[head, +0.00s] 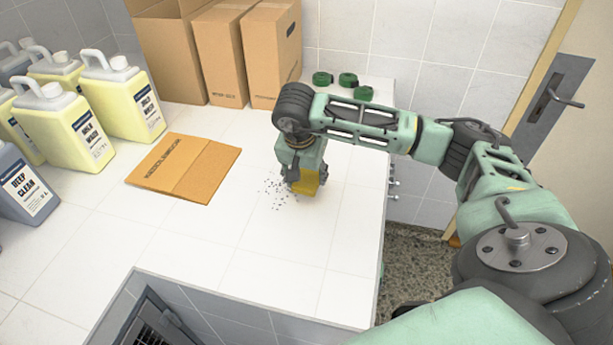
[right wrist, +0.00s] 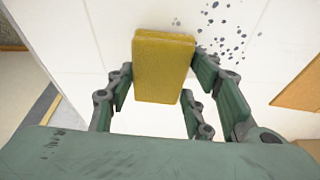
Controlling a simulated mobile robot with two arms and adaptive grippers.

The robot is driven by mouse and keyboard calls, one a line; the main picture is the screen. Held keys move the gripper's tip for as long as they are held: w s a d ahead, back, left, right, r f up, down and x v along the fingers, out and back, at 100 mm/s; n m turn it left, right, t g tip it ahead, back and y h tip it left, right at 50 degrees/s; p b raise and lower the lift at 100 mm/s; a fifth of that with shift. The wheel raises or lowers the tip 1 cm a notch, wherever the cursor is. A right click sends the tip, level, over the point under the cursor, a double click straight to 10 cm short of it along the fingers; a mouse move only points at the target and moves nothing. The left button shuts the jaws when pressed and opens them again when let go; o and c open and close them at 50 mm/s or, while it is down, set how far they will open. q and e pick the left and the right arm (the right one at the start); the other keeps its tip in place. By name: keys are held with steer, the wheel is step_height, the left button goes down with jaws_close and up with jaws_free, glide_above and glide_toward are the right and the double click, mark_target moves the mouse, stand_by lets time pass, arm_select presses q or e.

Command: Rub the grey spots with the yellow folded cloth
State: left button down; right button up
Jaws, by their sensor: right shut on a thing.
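The yellow folded cloth (head: 306,186) is held in my right gripper (head: 302,178), at the white tiled counter (head: 345,240). In the right wrist view the cloth (right wrist: 163,68) stands between the fingers of the right gripper (right wrist: 160,95), which are shut on it. The grey spots (head: 278,192) lie on the counter just left of the cloth in the head view. They also show in the right wrist view (right wrist: 228,35), beside the cloth's upper right. The gripper hides part of the counter behind it. I cannot tell whether the cloth touches the surface. My left gripper is not in view.
A flat cardboard piece (head: 183,168) lies left of the spots. Several jugs (head: 122,97) stand at the left. Cardboard boxes (head: 221,57) stand against the back wall, with green rolls (head: 348,80) to their right. The counter's front is clear up to its edge.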

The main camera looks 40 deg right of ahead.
mark_target(306, 176)
steer(key=shift+w+a+r+p, duration=0.1)
steer(key=shift+w+r+p, duration=0.1)
steer(key=shift+r, duration=0.3)
steer(key=shift+w+a+r+p, duration=0.1)
steer(key=shift+r+p, duration=0.1)
steer(key=shift+r, duration=0.75)
steer(key=shift+s+d+r+p, duration=0.2)
steer(key=shift+r+p, duration=0.4)
steer(key=shift+r, duration=0.1)
steer(key=shift+a+r, duration=0.1)
steer(key=shift+r, duration=0.35)
